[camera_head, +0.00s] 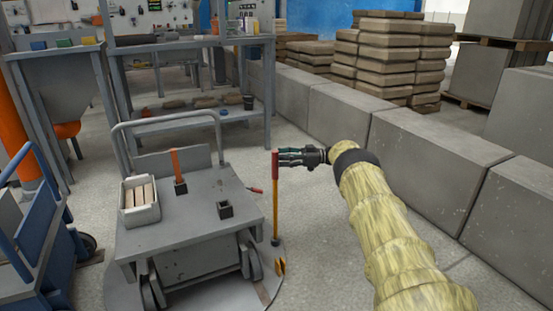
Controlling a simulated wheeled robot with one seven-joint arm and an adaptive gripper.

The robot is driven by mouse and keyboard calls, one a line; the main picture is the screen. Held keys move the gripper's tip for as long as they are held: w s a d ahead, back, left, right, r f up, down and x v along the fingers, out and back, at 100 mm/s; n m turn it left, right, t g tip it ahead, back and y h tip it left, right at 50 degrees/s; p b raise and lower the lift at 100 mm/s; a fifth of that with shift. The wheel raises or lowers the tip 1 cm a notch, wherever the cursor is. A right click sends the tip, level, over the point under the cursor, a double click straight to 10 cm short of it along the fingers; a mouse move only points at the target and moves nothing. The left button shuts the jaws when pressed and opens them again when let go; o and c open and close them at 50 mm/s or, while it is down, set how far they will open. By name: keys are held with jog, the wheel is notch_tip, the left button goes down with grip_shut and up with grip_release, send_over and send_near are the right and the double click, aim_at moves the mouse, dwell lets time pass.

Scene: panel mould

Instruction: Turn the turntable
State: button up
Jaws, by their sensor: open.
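The turntable (212,300) is a round grey plate low on the floor, mostly hidden under a grey cart (190,225) and cut off by the bottom edge. An upright orange-yellow post with a red grip (275,166) rises at its right rim. My gripper (282,157), dark with thin fingers, reaches in from the right at the height of the red grip. Its fingers are open with their tips close to the grip. I cannot tell whether they touch it or lie around it.
The cart carries a white box (139,200), an orange-handled tool (177,170) and a small dark square holder (225,209). A concrete block wall (425,160) runs along the right. A blue trolley (40,230) stands at left. Floor right of the post is clear.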

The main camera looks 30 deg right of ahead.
jog(key=v, duration=0.8)
jog(key=shift+w, duration=0.1)
jog(key=shift+a, duration=0.1)
dwell(0.4)
